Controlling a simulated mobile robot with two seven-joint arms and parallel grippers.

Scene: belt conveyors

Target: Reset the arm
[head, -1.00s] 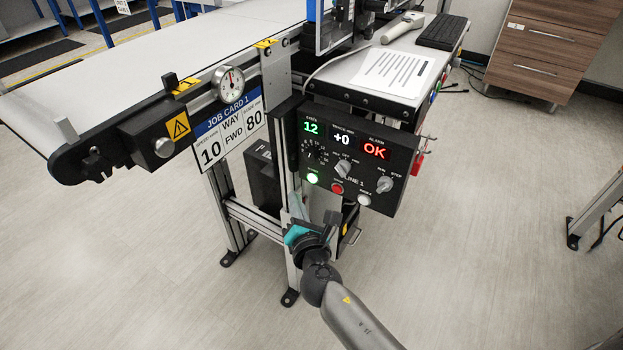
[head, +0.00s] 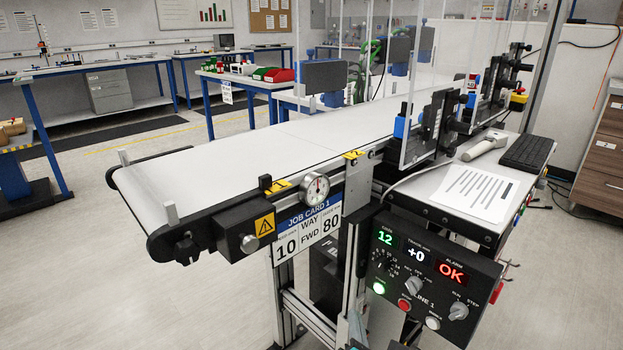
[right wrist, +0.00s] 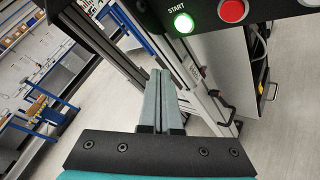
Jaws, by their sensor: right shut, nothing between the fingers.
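My right gripper (right wrist: 160,75) is shut and empty. Its two grey-green fingers lie together in the right wrist view, pointing at the conveyor's metal frame. In the head view only a small part of this gripper (head: 356,328) shows at the bottom edge, just below the control panel (head: 432,275) and in front of the frame post. The panel reads 12, +0 and a red OK. Its green START button is lit, and it also shows in the right wrist view (right wrist: 184,23). My left gripper is not in view.
The belt conveyor (head: 215,175) runs from the left front to the back right, its belt empty in front. A side table (head: 440,205) holds a paper sheet (head: 474,192), a scanner (head: 485,146) and a keyboard (head: 528,152).

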